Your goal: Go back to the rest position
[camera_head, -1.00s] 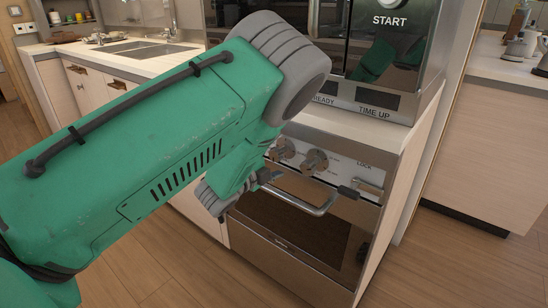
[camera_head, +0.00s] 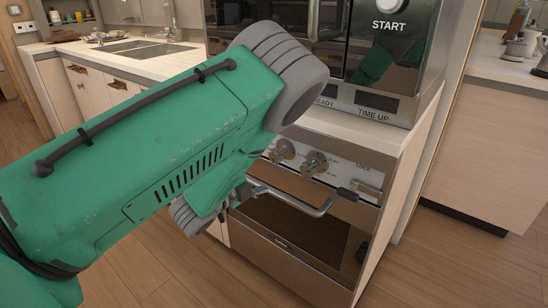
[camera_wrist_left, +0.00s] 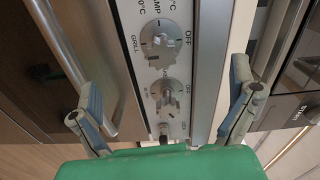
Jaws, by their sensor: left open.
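My left arm crosses the head view from the left, green with grey joints. My left gripper (camera_head: 248,188) is mostly hidden behind my own forearm there, near the left end of the oven handle (camera_head: 300,203). In the left wrist view, the two fingers of my left gripper (camera_wrist_left: 165,100) are spread wide with nothing between them. The oven's knob panel (camera_wrist_left: 200,65) shows beyond the fingers, with two round knobs in view. The oven handle (camera_wrist_left: 105,70) runs on the left there. My right gripper is not in view.
The oven (camera_head: 290,240) stands under a counter carrying a microwave (camera_head: 385,70) with a START button. A sink counter (camera_head: 130,55) is at the back left, and another counter (camera_head: 490,150) is at the right. Wooden floor (camera_head: 440,270) is clear in front.

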